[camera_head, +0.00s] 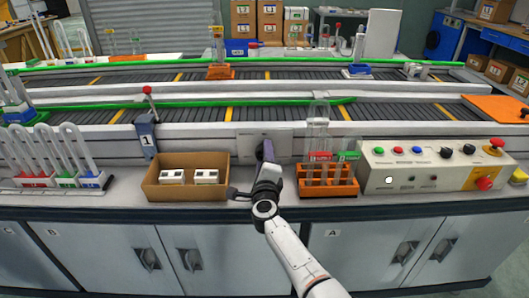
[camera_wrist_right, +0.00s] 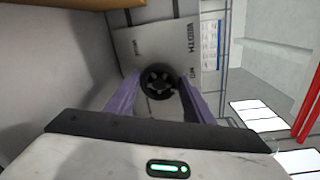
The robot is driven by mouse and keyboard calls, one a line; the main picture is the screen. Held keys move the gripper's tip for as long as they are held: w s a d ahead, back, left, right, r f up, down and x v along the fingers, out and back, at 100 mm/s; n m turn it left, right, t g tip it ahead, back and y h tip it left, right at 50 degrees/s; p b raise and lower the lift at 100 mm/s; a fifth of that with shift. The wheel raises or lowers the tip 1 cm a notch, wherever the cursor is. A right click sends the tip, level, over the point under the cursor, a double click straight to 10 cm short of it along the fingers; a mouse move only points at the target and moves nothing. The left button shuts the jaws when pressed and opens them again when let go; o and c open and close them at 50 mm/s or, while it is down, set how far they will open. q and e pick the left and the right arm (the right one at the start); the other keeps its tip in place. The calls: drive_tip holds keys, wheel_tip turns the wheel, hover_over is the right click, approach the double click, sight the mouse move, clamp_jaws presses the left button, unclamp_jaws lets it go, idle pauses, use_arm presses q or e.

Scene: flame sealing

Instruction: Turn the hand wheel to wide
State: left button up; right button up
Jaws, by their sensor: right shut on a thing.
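The hand wheel (camera_wrist_right: 159,79) is a dark round wheel with spokes on a grey panel (camera_wrist_right: 140,48). The panel carries the word WIDTH and smaller marks that I cannot read surely. In the head view the panel (camera_head: 284,146) is on the conveyor's front face, and my gripper hides the wheel there. My right gripper (camera_head: 266,151) reaches up to the panel. In the wrist view its two purple fingers lie on either side of the wheel, shut on it. I cannot tell which setting the wheel is at. My left gripper is not in view.
A cardboard box (camera_head: 151,190) with white items stands left of my right gripper. An orange rack (camera_head: 341,190) with tubes stands close on its right. A control box (camera_head: 435,167) with buttons is further right. Tube racks (camera_head: 40,183) stand at the far left.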

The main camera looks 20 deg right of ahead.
drive_tip(key=n+p, duration=0.1)
drive_tip(key=n, duration=0.3)
drive_tip(key=shift+a+n, duration=0.1)
drive_tip(key=shift+n, duration=0.2)
drive_tip(key=n+p, duration=0.1)
drive_tip(key=n, duration=0.1)
drive_tip(key=shift+f+n+h, duration=0.1)
drive_tip(key=shift+n+h, duration=0.2)
drive_tip(key=n, duration=0.6)
drive_tip(key=shift+f+p, duration=0.15)
drive_tip(key=shift+p, duration=0.2)
drive_tip(key=n, duration=0.3)
drive_tip(key=shift+n, duration=0.4)
drive_tip(key=n, duration=0.3)
drive_tip(key=shift+n+h, duration=0.3)
drive_tip(key=n, duration=0.3)
drive_tip(key=shift+n+t, duration=0.3)
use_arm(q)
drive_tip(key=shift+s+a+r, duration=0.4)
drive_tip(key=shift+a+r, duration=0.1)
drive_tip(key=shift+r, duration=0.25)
use_arm(e)
drive_tip(key=shift+d+n, duration=0.2)
drive_tip(key=shift+n, duration=1.3)
